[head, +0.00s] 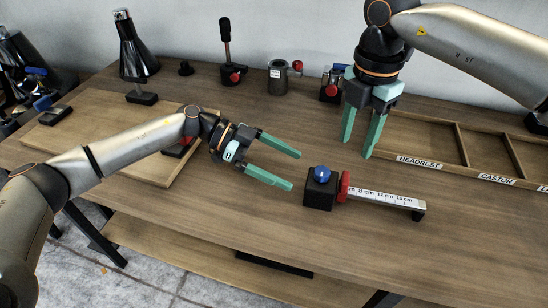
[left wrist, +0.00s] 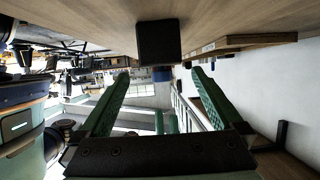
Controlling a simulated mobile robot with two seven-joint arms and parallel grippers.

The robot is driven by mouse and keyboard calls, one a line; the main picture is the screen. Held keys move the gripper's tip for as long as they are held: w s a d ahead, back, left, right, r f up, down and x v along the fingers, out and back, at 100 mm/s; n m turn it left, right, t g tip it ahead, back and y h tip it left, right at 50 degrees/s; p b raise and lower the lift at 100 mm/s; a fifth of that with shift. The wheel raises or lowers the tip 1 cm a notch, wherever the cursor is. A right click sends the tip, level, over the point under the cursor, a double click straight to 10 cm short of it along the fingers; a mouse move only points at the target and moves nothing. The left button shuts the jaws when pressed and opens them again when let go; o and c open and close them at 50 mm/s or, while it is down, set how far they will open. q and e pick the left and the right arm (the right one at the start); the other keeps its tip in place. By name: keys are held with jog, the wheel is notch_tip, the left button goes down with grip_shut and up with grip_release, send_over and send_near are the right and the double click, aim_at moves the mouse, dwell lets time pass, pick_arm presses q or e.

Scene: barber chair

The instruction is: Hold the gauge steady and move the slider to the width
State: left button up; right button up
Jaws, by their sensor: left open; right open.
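The gauge stands on the table at the front middle. It has a black block (head: 319,194) with a blue knob (head: 322,173), a white ruler (head: 385,198) marked in centimetres, and a black foot at the right end. The red slider (head: 343,187) sits at the ruler's left end, beside the block. My left gripper (head: 295,170) is open and empty, just left of the block and apart from it. The left wrist view shows the block (left wrist: 158,42) ahead, between the finger lines. My right gripper (head: 356,148) is open, pointing down above and behind the slider.
A wooden tray (head: 447,169) with compartments labelled HEADREST and CASTOR lies behind the gauge at right. A wooden board (head: 98,140) lies at left under my left arm. A grey cylinder (head: 277,78) and other parts stand along the back. The table's front edge is close to the gauge.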

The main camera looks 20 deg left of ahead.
aim_at(325, 185)
pick_arm(q)
jog(key=x, duration=1)
jog(key=shift+w, duration=0.1)
jog(key=shift+c, duration=0.4)
jog(key=shift+r, duration=0.1)
grip_shut()
